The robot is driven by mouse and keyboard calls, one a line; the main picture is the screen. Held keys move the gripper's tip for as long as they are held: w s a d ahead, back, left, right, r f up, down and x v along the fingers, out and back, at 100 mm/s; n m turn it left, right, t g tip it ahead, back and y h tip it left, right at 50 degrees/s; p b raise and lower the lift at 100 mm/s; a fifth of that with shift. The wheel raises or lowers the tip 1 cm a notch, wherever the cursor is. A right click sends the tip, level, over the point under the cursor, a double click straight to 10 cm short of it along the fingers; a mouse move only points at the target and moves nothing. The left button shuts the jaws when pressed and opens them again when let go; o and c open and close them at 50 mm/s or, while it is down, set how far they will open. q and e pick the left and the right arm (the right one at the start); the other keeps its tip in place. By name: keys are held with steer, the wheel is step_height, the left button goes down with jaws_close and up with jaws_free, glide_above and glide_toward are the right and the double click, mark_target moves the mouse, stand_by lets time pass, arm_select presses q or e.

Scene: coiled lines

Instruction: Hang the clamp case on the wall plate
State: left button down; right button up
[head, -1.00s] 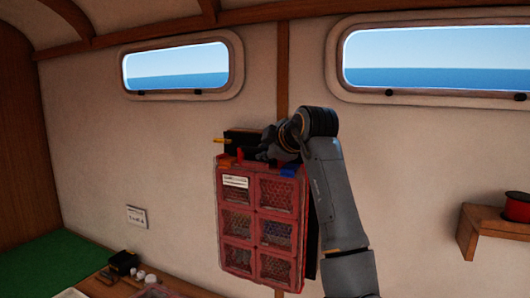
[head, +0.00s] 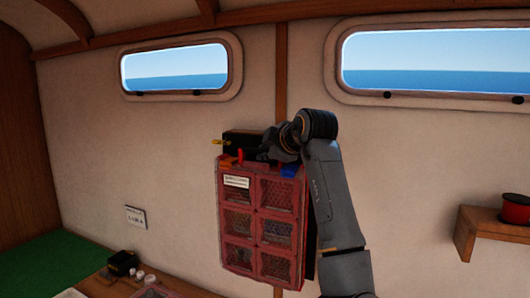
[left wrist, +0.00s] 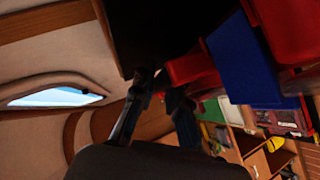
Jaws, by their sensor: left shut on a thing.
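The clamp case (head: 248,208) is a red case with clear compartment windows, a white label and a blue latch. It hangs upright against or close in front of the wall; I cannot tell which. My left gripper (head: 268,150) is shut at its top edge, on the case. In the left wrist view the fingers (left wrist: 160,100) reach toward a dark block, beside the red case (left wrist: 283,25) and its blue latch (left wrist: 240,58). A black block with a yellow peg (head: 241,142) shows above the case; I cannot tell if it is the wall plate. My right gripper is not in view.
A wooden shelf (head: 475,240) with a red spool (head: 515,208) juts from the wall at right. Small items, including a black box (head: 121,262), sit on a wooden surface at lower left, next to a green surface (head: 45,262). Two windows are above.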

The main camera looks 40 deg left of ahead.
arm_select(q)
steer(key=shift+w+a+r+p, duration=0.1)
steer(key=shift+w+r+p, duration=0.25)
stand_by(0.8)
steer(key=shift+f+b, duration=0.7)
steer(key=shift+f, duration=0.7)
stand_by(0.7)
steer(key=c, duration=1.3)
jaws_free()
